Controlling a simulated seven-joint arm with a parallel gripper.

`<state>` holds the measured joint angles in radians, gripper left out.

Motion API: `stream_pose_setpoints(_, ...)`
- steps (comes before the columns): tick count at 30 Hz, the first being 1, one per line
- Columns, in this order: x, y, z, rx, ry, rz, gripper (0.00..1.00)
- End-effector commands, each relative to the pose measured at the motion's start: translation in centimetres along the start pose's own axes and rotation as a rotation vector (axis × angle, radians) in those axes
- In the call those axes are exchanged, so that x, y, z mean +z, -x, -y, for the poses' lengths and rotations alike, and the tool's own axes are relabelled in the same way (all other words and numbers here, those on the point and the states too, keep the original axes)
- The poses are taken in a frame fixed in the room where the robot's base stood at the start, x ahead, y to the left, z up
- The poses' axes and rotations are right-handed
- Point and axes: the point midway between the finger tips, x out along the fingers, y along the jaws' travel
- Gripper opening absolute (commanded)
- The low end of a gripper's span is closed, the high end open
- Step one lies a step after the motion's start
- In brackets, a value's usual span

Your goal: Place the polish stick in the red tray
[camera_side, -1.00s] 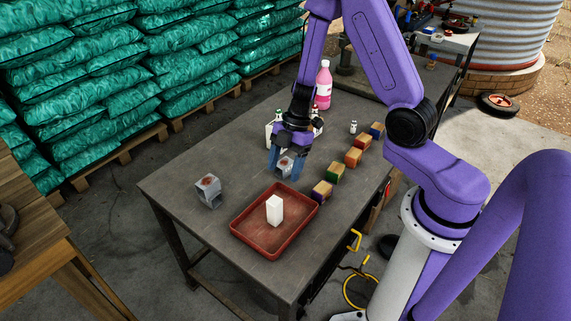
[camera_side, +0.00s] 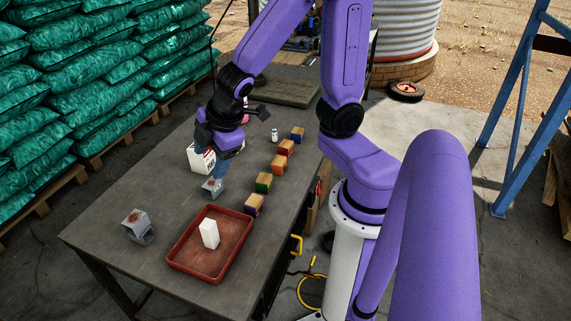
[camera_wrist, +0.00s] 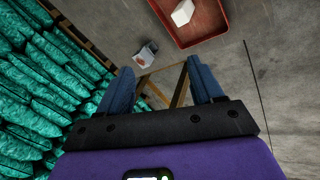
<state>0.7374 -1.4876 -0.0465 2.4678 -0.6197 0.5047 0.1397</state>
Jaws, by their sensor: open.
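I cannot tell for certain which thing is the polish stick. A plain white block (camera_side: 209,233) stands upright inside the red tray (camera_side: 178,262); both also show in the wrist view, the block (camera_wrist: 182,13) and the tray (camera_wrist: 205,38). Several coloured blocks with tan tops, such as a purple one (camera_side: 253,206) and a green one (camera_side: 263,183), stand in a row behind the tray. My gripper (camera_side: 218,170) is above the table behind the tray, just over a grey block (camera_side: 212,189). In the wrist view its fingers (camera_wrist: 163,86) are apart with nothing between them.
Another grey block with a reddish top (camera_side: 137,228) stands left of the tray. A white container (camera_side: 200,158) stands by my gripper, partly hidden. A small white bottle (camera_side: 274,135) stands behind the row. The table's front left is bare; stacked green sacks (camera_side: 90,70) line the left.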

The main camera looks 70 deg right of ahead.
Motion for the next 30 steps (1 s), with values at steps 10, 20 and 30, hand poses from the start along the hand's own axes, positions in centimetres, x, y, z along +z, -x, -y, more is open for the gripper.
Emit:
stream_pose_setpoints(10,4.7,7.4,10.7,-0.291,-0.042,0.109,0.66)
stream_pose_setpoints(20,6.1,9.1,13.1,-0.376,-0.032,0.140,0.66)
stream_pose_setpoints(30,6.0,9.1,13.1,-0.374,-0.033,0.139,0.66)
